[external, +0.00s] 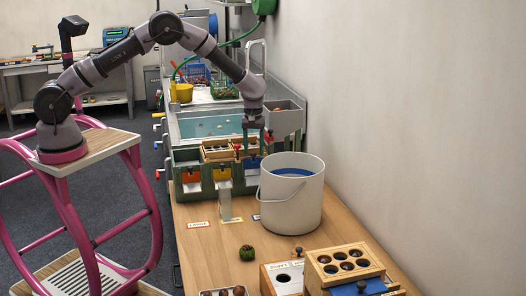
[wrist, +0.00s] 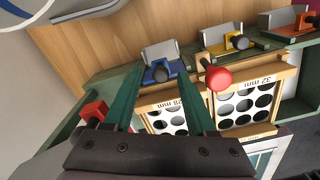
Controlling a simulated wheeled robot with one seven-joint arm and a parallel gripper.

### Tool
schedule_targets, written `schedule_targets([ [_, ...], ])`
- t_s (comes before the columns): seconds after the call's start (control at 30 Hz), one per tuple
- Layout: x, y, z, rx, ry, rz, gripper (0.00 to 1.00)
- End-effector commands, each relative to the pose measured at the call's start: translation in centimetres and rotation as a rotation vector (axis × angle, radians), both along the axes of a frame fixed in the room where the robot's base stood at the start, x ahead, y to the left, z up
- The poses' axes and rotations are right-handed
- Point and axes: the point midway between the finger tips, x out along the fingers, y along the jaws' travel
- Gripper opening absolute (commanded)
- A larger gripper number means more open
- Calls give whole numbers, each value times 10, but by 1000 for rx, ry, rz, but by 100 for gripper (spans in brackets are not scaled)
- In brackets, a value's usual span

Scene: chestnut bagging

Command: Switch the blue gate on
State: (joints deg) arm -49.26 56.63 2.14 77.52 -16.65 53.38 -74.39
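In the external view my gripper (external: 253,140) points down over the sorter's right end, beside the white bucket. A red knob (wrist: 218,78) is right of the right finger, and a red block (wrist: 93,110) left of the left finger.
The yellow gate (wrist: 234,43) and orange gate (wrist: 290,23) are farther right in the wrist view. Sieve plates with round holes lie below them. The white bucket (external: 291,205) stands close by. A chestnut-like green item (external: 247,253) lies on the wooden table (external: 205,260).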

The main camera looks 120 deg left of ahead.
Motion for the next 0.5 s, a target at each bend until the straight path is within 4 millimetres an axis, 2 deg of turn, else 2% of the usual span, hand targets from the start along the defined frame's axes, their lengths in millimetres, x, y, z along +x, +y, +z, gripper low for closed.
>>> schedule_targets([
  [0.13,0,0,2,0,0,0,57],
  [0.23,0,0,12,1,0,0,57],
  [0.5,1,0,66,3,-2,-1,57],
])
